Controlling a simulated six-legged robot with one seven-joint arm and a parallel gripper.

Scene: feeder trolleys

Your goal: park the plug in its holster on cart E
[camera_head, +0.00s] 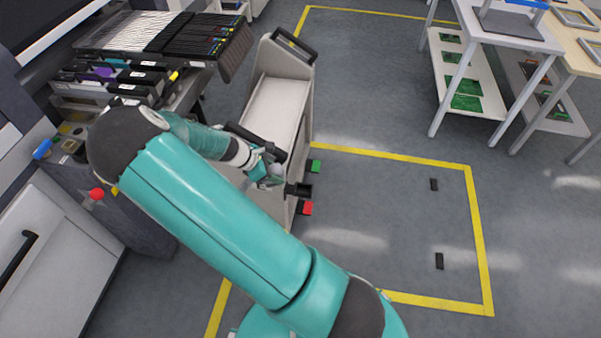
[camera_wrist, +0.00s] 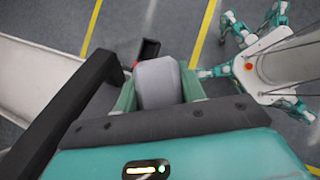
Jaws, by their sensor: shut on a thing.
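My gripper (camera_head: 268,180) is beside the near end of a pale cart (camera_head: 272,105), which I take for cart E, though I see no letter on it. In the wrist view my gripper (camera_wrist: 158,88) has its two teal fingers shut on a grey block-like plug (camera_wrist: 157,78). A small black open box (camera_head: 303,190), likely the holster, sticks out from the cart's side, just right of my gripper. It also shows in the wrist view (camera_wrist: 149,50), beyond the plug's upper left end. The plug looks outside it; the gap between them is hard to judge.
The cart's black handle (camera_wrist: 75,115) runs close to the left of my gripper in the wrist view. A green pedal (camera_head: 314,166) and a red pedal (camera_head: 306,208) stand low at the cart's side. Floor inside the yellow lines (camera_head: 400,158) is mostly clear. A feeder machine stands left.

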